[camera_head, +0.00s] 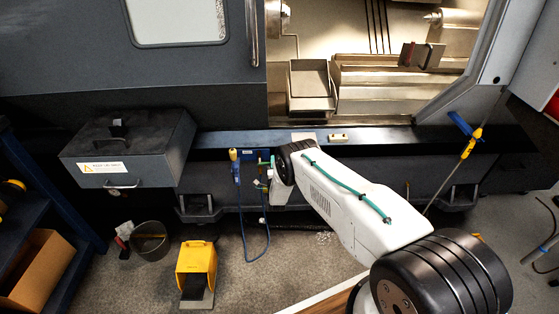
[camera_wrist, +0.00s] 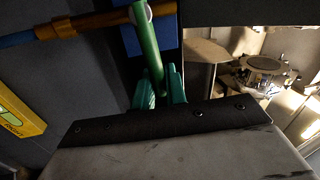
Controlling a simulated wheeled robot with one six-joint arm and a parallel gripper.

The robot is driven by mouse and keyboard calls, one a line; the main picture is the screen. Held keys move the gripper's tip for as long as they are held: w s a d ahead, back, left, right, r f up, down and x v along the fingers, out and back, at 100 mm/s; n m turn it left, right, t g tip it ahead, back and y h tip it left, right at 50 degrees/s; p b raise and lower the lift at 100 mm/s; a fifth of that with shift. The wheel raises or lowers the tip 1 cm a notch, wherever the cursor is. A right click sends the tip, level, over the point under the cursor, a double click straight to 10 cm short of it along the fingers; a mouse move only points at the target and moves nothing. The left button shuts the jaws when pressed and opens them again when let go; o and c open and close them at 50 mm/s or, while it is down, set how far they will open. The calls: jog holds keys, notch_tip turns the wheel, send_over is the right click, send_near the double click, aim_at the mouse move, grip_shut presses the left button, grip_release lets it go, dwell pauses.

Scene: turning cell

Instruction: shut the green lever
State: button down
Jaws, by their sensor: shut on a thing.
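The green lever (camera_wrist: 147,40) is a slim bar in the wrist view. It runs from a pipe fitting at the top down between the two green fingertips of my gripper (camera_wrist: 160,88). My gripper is shut on the lever near its lower end. The pipe (camera_wrist: 75,26) has a brass-coloured part and runs leftward from the lever, roughly square to it in the picture. A blue plate (camera_wrist: 158,45) lies behind the lever. In the head view my gripper (camera_head: 267,172) is at the machine's front, mostly hidden by my arm, and the lever is too small to make out clearly.
A grey drawer box (camera_head: 128,150) sticks out left of the valve. A blue hose (camera_head: 241,215) hangs beside my gripper. A yellow pedal (camera_head: 196,262) and a bucket (camera_head: 151,240) stand on the floor below.

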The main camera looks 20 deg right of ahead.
jog(key=shift+f+m, duration=0.4)
jog(key=shift+m, duration=0.4)
jog(key=shift+d+h, duration=0.1)
jog(key=shift+h, duration=0.2)
jog(key=c, duration=1.5)
grip_release()
jog(key=v, duration=0.8)
